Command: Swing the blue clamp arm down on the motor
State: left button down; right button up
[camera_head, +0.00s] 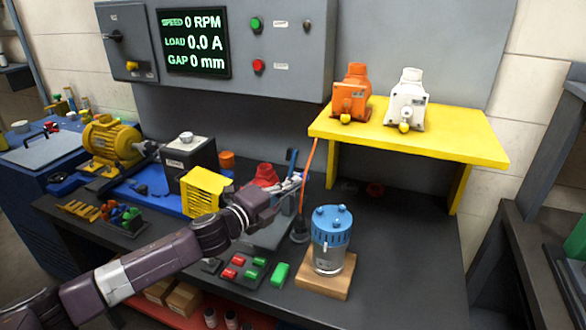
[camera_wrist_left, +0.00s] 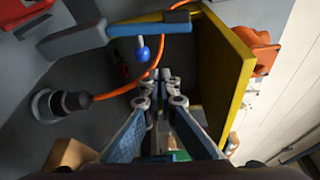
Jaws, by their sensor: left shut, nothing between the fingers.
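The blue clamp arm (camera_head: 291,158) stands roughly upright behind my left gripper in the head view. In the left wrist view the blue clamp arm (camera_wrist_left: 152,30) lies across the top, with a blue ball knob beneath it. A red motor (camera_head: 264,173) shows partly behind my left wrist; its lower part is hidden. My left gripper (camera_head: 302,180) is shut and empty, just right of the red motor, and its fingers overlap the clamp's place in the head view. In the left wrist view the gripper (camera_wrist_left: 160,82) appears apart from the arm.
A yellow shelf (camera_head: 410,136) with an orange and a white motor stands right. A blue-topped canister (camera_head: 331,240) on a wooden block and red and green buttons stand in front.

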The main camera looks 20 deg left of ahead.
aim_at(293, 171)
pick_arm(q)
jog(key=p+x, duration=0.1)
jog(key=x, duration=0.4)
jog(key=shift+w+d+r, duration=0.1)
jog(key=shift+w+d, duration=0.1)
jog(key=shift+w, duration=0.05)
jog(key=a, duration=0.2)
jog(key=a+p, duration=0.1)
jog(key=a, duration=0.1)
jog(key=shift+w+r, duration=0.1)
jog(key=shift+r, duration=0.15)
jog(key=shift+w, duration=0.1)
